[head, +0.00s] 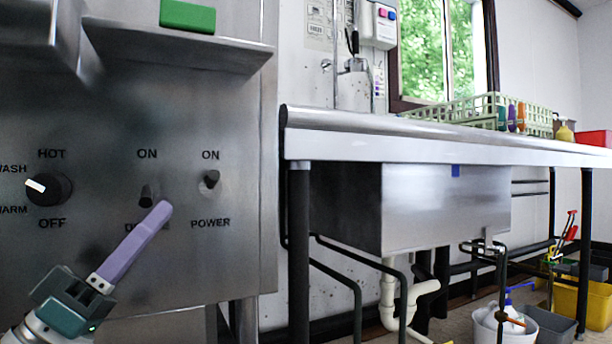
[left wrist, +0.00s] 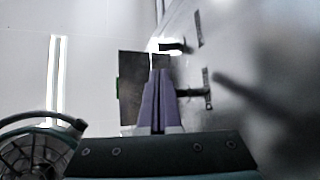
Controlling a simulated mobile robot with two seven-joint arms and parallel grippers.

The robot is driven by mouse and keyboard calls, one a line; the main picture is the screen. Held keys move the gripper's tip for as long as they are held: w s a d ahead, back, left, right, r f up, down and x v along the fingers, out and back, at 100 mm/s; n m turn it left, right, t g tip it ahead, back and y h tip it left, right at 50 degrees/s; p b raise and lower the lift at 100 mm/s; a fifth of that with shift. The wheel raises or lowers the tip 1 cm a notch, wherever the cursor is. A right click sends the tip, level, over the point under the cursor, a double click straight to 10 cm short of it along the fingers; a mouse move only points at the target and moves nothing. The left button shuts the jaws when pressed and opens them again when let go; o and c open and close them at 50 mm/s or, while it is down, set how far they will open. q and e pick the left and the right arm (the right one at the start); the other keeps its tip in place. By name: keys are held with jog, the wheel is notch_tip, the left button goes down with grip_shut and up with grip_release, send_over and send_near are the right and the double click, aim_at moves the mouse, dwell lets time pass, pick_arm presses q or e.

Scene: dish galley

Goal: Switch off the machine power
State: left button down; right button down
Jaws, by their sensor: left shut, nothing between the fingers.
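The power switch (head: 211,179) is a small dark toggle on the steel machine front in the head view, with ON above it and POWER below. Its lever seems to point up, but it is too small to be sure. My left gripper (head: 164,208) is shut and empty. Its purple fingertips are below and left of the power switch, in front of the panel by the middle toggle (head: 147,194). The fingers hide part of that toggle's lower label. In the left wrist view the shut fingers (left wrist: 160,88) appear close beside one toggle (left wrist: 194,92); contact cannot be told.
A black knob (head: 48,188) marked HOT and OFF is at the panel's left. A green block (head: 187,16) sits above on the machine. A steel counter (head: 420,140) with a basin below stands to the right. A green rack (head: 470,108) is on it.

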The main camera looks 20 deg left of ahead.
aim_at(197, 177)
pick_arm(q)
jog(key=b+x, duration=0.1)
jog(key=x, duration=0.7)
jog(key=shift+r, duration=0.15)
jog(key=shift+b, duration=0.35)
jog(key=shift+f+m+h, duration=0.2)
jog(key=shift+m+h, duration=0.5)
jog(key=shift+m, duration=0.1)
